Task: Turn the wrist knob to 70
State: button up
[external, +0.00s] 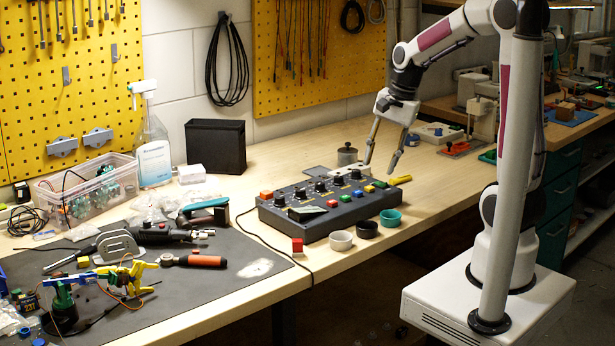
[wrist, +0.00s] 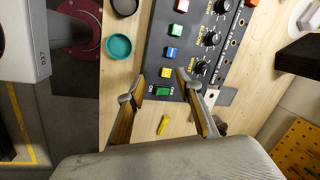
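A dark control box (external: 330,217) on the bench carries a row of black knobs and several coloured buttons. The knob nearest the box's right end (external: 356,174) is close to my gripper (external: 379,167), which hangs above that end. In the wrist view three knobs show, the nearest one (wrist: 200,68) just beyond my right finger.
White (external: 341,240), black (external: 367,229) and teal (external: 390,218) cups stand in front of the box. A small yellow piece (external: 400,180) lies off its right end. A lidded metal pot (external: 347,155) stands behind. A red block (external: 297,245) sits at front left.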

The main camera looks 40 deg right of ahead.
jog(key=s+r+n+t, duration=0.1)
jog(key=s+r+n, duration=0.1)
jog(key=s+n, duration=0.4)
jog(key=s+r+n+t+h, duration=0.1)
jog(key=s+r+n, duration=0.1)
jog(key=s+n, duration=0.4)
jog(key=shift+s+r+h, duration=0.3)
jog(key=shift+s+r, duration=0.05)
jog(key=shift+s, duration=1.3)
jog(key=shift+a, duration=0.1)
jog(key=shift+a, duration=0.1)
